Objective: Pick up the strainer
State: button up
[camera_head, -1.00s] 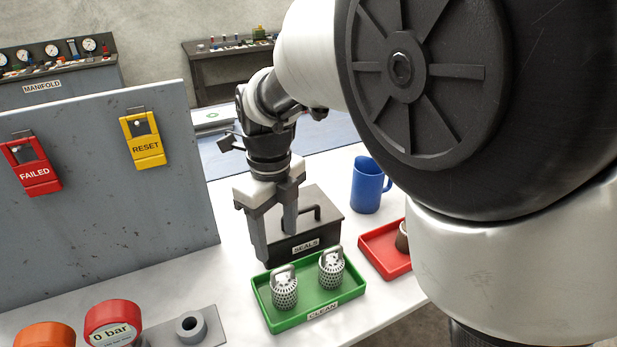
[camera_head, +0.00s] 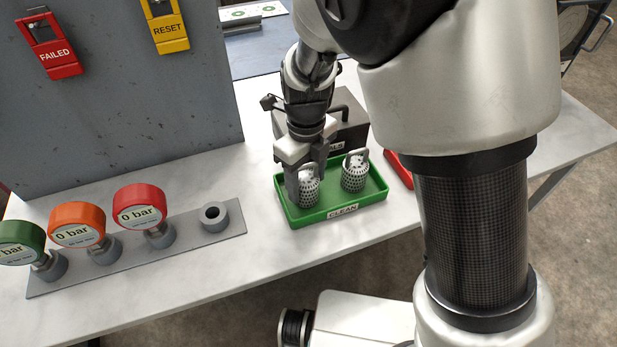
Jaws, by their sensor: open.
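Two grey perforated strainers with looped handles stand upright in the green tray (camera_head: 374,194) labelled CLEAN. The left strainer (camera_head: 309,191) is partly hidden by my gripper. The right strainer (camera_head: 354,173) stands clear beside it. My gripper (camera_head: 306,190) is open and points down at the left strainer. One finger shows on its left side and the other is near its top right. I cannot tell whether either finger touches it.
A black SEALS box (camera_head: 350,128) stands just behind the tray. A red tray (camera_head: 398,171) is to the right, mostly hidden by my arm. Gauges, including a red one (camera_head: 140,206), stand on a grey plate (camera_head: 200,239) at left. A grey panel (camera_head: 120,110) rises behind them.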

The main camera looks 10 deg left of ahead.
jog(key=shift+f, duration=0.9)
jog(key=shift+c, duration=0.5)
jog(key=c, duration=0.9)
jog(key=shift+o, duration=0.2)
jog(key=shift+r, duration=0.15)
